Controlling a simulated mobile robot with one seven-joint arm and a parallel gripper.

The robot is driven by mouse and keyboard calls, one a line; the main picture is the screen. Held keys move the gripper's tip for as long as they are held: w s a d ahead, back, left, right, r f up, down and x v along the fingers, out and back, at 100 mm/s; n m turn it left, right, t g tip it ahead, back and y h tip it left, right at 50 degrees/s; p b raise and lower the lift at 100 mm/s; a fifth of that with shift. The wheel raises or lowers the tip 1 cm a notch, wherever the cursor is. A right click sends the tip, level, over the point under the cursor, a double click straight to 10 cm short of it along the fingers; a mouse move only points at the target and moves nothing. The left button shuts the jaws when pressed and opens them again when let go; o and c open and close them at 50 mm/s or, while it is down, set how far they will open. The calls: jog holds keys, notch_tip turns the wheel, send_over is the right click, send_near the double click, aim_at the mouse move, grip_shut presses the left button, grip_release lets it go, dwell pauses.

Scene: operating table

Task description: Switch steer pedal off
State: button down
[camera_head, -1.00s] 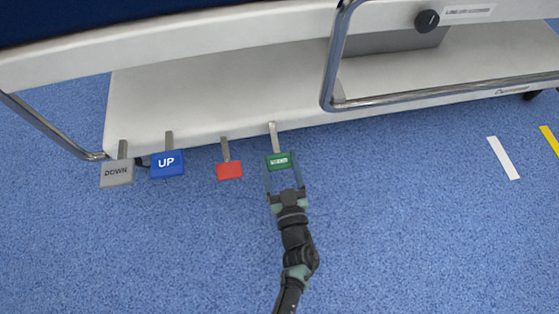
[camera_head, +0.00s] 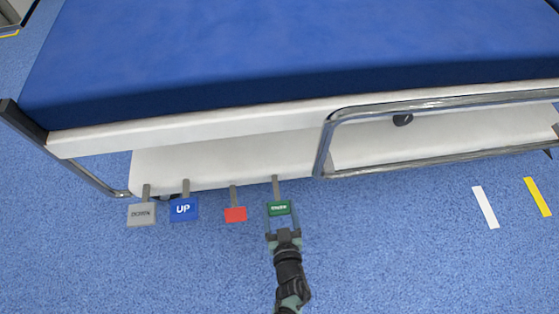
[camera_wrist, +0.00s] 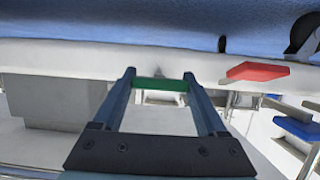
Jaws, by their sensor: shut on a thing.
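The green pedal (camera_head: 279,208) has white lettering and sticks out from the table base on a metal lever. I take it for the steer pedal, though its label is too small to read surely. My gripper (camera_head: 281,214) is shut on it, one finger at each side. In the wrist view the green pedal (camera_wrist: 160,84) spans the gap between the fingertips of my gripper (camera_wrist: 160,86). The pedal's underside is hidden in the head view.
To the left are the red pedal (camera_head: 235,214), the blue UP pedal (camera_head: 183,209) and the grey pedal (camera_head: 142,214). A chrome rail (camera_head: 324,150) runs to the right above the white base (camera_head: 230,163). The blue floor (camera_head: 400,250) in front is clear.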

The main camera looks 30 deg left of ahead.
jog(key=shift+r+g+p, duration=0.4)
jog(key=shift+r+p, duration=0.2)
jog(key=shift+p, duration=0.5)
jog(key=shift+h+p, duration=0.3)
jog(key=shift+p, duration=0.35)
jog(key=shift+f, duration=0.15)
grip_release()
